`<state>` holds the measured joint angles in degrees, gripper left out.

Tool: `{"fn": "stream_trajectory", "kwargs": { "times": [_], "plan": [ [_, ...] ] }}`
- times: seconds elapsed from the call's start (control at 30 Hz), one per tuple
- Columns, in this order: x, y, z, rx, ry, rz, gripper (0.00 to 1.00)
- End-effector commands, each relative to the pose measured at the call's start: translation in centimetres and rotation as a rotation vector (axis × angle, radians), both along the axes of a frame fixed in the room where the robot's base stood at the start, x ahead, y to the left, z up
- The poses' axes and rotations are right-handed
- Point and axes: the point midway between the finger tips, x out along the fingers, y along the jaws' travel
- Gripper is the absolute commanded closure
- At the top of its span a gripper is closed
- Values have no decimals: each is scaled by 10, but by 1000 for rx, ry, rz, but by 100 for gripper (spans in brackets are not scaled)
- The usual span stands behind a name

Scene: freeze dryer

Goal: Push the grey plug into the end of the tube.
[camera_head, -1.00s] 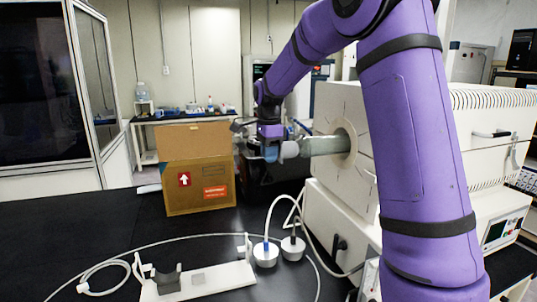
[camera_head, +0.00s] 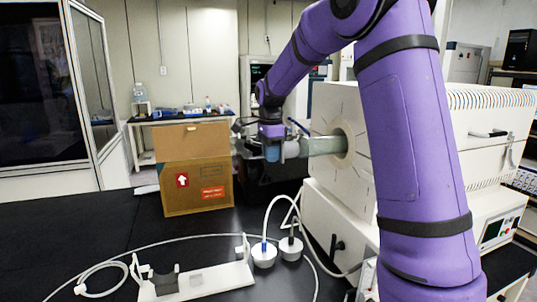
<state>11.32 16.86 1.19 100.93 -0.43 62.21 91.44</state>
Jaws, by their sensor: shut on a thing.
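The tube (camera_head: 325,146) is a greenish-grey glass cylinder that sticks out to the left from the round opening of a white furnace. The grey plug (camera_head: 291,149) is at the left end of the tube, in line with it. My gripper (camera_head: 272,152) is at the plug's left side and shut on it. The plug meets the tube end or lies very close to it; how deep it sits cannot be told from here. The fingertips are small and partly hidden by the wrist.
The white furnace (camera_head: 340,108) stands on the right, partly behind my purple arm. A cardboard box (camera_head: 196,177) stands left of the gripper. Two round grey-white plugs with hoses (camera_head: 264,255) and a white stand (camera_head: 205,279) lie in front. The black table is clear at left.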

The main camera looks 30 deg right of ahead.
Motion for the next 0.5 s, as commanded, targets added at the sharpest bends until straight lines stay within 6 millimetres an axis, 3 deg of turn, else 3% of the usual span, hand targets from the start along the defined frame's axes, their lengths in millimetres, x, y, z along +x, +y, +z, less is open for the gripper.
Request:
{"fn": "stream_trajectory", "kwargs": {
  "times": [0.5],
  "plan": [
    [-4,-18,0,0,0,0,100]
  ]
}}
